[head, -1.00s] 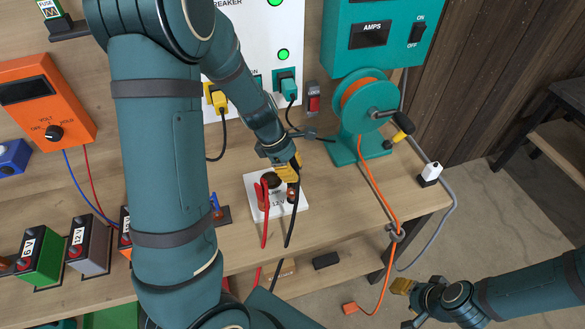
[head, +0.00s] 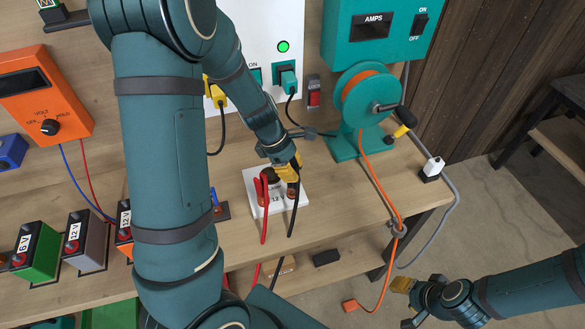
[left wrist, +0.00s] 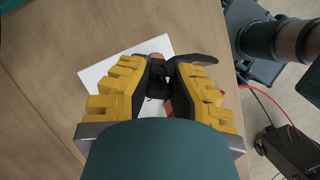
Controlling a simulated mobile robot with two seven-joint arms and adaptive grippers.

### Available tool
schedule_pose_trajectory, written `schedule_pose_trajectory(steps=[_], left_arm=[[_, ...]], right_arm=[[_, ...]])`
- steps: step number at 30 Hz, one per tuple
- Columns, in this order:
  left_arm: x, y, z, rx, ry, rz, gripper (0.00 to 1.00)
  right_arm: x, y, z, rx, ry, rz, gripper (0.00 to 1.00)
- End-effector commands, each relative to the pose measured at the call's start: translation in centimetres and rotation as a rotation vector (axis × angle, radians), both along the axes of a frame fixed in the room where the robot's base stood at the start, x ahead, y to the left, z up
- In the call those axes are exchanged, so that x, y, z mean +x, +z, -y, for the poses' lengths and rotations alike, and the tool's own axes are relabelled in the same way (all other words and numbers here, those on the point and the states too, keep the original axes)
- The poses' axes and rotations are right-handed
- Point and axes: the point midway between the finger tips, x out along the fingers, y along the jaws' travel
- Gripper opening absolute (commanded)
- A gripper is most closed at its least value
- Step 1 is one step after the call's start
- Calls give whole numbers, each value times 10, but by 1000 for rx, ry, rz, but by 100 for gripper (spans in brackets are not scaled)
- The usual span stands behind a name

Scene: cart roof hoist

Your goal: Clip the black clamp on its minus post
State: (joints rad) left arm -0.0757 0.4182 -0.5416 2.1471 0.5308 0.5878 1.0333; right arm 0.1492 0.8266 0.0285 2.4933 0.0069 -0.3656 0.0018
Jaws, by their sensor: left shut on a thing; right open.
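The white board (head: 253,178) lies on the bench near its front edge, with a "12" label and terminal posts. A red clamp (head: 261,198) with its red lead stands at the left post. My left gripper (head: 287,171) points down over the board's right side, shut on the black clamp. The black clamp shows between the yellow fingers in the left wrist view (left wrist: 193,59), its lead (head: 293,216) hanging over the bench front. The fingers partly hide the copper-brown right post (head: 291,193); I cannot tell whether the clamp grips it. My right gripper (head: 404,303) is open and empty, beyond the bench.
A teal cable reel (head: 362,105) with an orange cable stands behind, to the right. Batteries (head: 84,240) and an orange volt meter (head: 45,100) are at left. A panel with yellow and teal plugs (head: 288,77) stands at the back. Bench between board and reel is clear.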

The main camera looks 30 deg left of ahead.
Motion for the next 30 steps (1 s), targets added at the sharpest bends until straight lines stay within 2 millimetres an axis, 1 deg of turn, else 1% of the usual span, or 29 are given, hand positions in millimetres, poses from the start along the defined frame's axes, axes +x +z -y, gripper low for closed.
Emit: schedule_pose_trajectory(steps=[2,3,4,13,17,20,27,30], left_arm=[[0,-3,0,0,0,0,0],[0,-2,0,0,0,0,35],[0,-1,0,0,0,0,46],[0,-1,0,0,1,0,46],[0,6,-3,1,2,2,46],[-2,20,-8,1,1,5,46],[-8,66,-26,-1,0,7,46],[-10,82,-33,0,1,5,46]], right_arm=[[0,-2,0,0,0,0,46],[0,-1,0,0,0,0,46],[0,-1,0,0,0,0,46],[0,-1,0,0,0,0,46],[0,-1,0,0,0,0,46],[0,-1,0,0,0,0,46],[0,-1,0,0,0,0,46],[0,-1,0,0,0,0,46]])
